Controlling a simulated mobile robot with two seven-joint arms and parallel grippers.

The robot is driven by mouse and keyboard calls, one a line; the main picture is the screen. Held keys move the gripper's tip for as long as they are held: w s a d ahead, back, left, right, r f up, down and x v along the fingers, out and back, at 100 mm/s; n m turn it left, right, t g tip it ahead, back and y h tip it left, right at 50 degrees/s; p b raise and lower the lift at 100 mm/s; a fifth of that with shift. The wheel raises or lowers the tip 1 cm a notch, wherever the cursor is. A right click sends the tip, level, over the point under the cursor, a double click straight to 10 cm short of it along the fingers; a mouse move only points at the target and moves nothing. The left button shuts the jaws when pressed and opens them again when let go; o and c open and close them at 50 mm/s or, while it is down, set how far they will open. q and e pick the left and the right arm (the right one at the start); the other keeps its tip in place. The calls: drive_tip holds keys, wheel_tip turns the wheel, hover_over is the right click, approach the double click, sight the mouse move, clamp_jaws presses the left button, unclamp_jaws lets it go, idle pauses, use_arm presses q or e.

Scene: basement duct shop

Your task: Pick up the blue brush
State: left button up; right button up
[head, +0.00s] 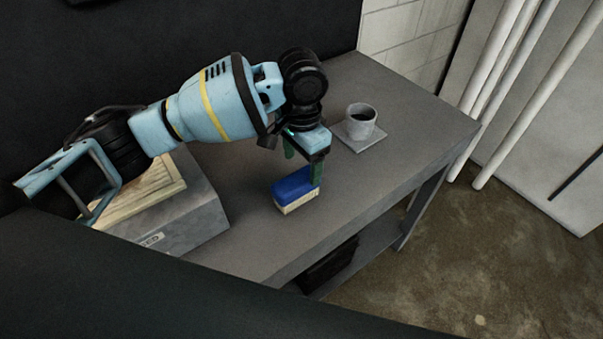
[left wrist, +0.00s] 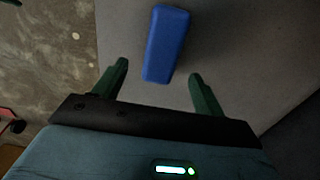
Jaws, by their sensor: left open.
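The blue brush (head: 293,186) lies on the grey table with its pale bristles down and its blue back up. In the left wrist view the brush (left wrist: 166,43) shows as a blue block, its near end just ahead of the fingertips and roughly midway between them. My left gripper (head: 303,166) is open and points down at the brush, with one green finger overlapping the brush's right end in the head view. It also shows in the left wrist view (left wrist: 159,70) with nothing between its fingers. My right gripper is not in view.
A grey cup (head: 361,120) with dark contents stands on a square coaster (head: 350,137) behind and right of the brush. A grey box (head: 199,222) holding wooden pieces sits at left. The table (head: 412,130) is clear at right; pale pipes (head: 533,91) lean beyond it.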

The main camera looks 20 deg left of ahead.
sight(300, 177)
use_arm(q)
drive_tip(key=shift+s+f, duration=0.15)
drive_tip(key=shift+s, duration=0.1)
drive_tip(key=shift+f, duration=1.3)
wheel_tip(300, 177, down, 5)
drive_tip(key=shift+w+a+r, duration=0.1)
drive_tip(key=shift+w+a, duration=0.05)
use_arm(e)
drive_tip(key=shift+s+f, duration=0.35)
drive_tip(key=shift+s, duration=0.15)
use_arm(q)
drive_tip(key=c, duration=1.1)
